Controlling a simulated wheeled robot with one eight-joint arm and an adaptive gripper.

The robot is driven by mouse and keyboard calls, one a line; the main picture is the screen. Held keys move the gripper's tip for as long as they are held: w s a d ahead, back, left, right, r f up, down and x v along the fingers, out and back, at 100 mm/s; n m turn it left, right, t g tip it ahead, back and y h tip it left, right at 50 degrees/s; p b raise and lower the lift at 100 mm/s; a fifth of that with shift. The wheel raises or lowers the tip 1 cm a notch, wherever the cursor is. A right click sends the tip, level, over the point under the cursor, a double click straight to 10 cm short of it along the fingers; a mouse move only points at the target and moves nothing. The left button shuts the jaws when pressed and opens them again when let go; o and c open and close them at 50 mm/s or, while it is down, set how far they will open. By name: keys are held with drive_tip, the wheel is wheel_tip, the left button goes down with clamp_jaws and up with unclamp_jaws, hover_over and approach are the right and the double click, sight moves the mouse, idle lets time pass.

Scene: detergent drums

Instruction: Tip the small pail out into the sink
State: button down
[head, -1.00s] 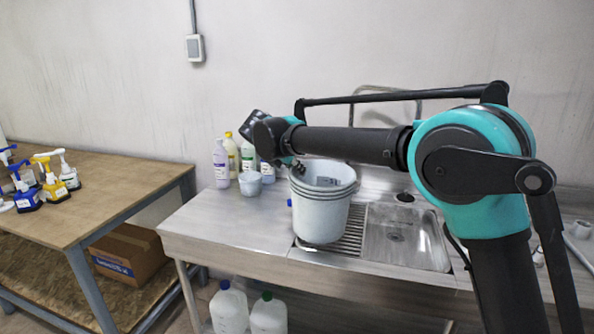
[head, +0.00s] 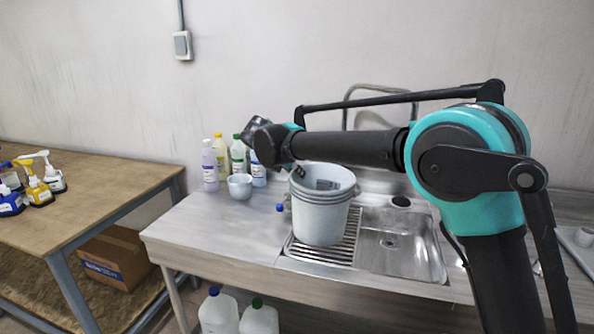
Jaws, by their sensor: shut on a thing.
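A pale grey pail (head: 321,218) with a ribbed rim hangs roughly upright in front of the ribbed drainboard, left of the sink basin. My gripper (head: 298,172) is shut on its rim at the back left, mostly hidden behind my wrist and the rim. A grey striped patch shows inside the pail; I cannot tell what it is, and the contents are not clear. The steel sink (head: 416,262) has an open, empty-looking basin with a round drain, to the right of the pail. I cannot tell how high the pail's base is above the drainboard (head: 290,252).
A small whitish bowl (head: 240,188) stands on the counter (head: 215,232) at left, before several bottles (head: 210,166). A blue-capped item (head: 281,209) is close to the pail's left. A wooden table (head: 85,195) with pump bottles stands further left. Jugs (head: 219,312) stand below.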

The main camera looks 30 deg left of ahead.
sight(307, 168)
drive_tip(key=shift+f, duration=0.35)
drive_tip(key=shift+m+y, duration=0.4)
drive_tip(key=shift+y, duration=0.4)
drive_tip(key=shift+w+d+r, duration=0.2)
drive_tip(key=shift+d+r, duration=0.45)
drive_tip(key=shift+d, duration=0.15)
drive_tip(key=shift+w+d+r, duration=0.15)
drive_tip(key=shift+d+r, duration=0.5)
drive_tip(key=shift+d, duration=0.15)
drive_tip(key=shift+w+d+r+m+g+y, duration=0.35)
drive_tip(key=shift+w+d+r+y, duration=0.5)
drive_tip(key=shift+d, duration=1.55)
drive_tip(key=shift+w+d+r+m+g+y, duration=0.1)
drive_tip(key=shift+w+d+r+m+y, duration=0.5)
drive_tip(key=shift+d, duration=1.85)
drive_tip(key=shift+w+d+r+m+g+y, duration=0.4)
drive_tip(key=shift+d+r+y, duration=0.35)
drive_tip(key=shift+d+y, duration=1.2)
drive_tip(key=shift+d+f+h, duration=0.1)
drive_tip(key=shift+d+h, duration=0.2)
drive_tip(key=shift+d, duration=0.5)
drive_tip(key=shift+w+d+m+y, duration=0.2)
drive_tip(key=shift+d+m+y, duration=0.25)
drive_tip(key=shift+d, duration=0.6)
drive_tip(key=shift+w+d+f+y, duration=0.15)
drive_tip(key=shift+d+y, duration=0.1)
drive_tip(key=shift+d, duration=0.35)
drive_tip(key=shift+w+d+f+y, duration=0.15)
drive_tip(key=shift+d+y, duration=0.05)
drive_tip(key=shift+d, duration=0.35)
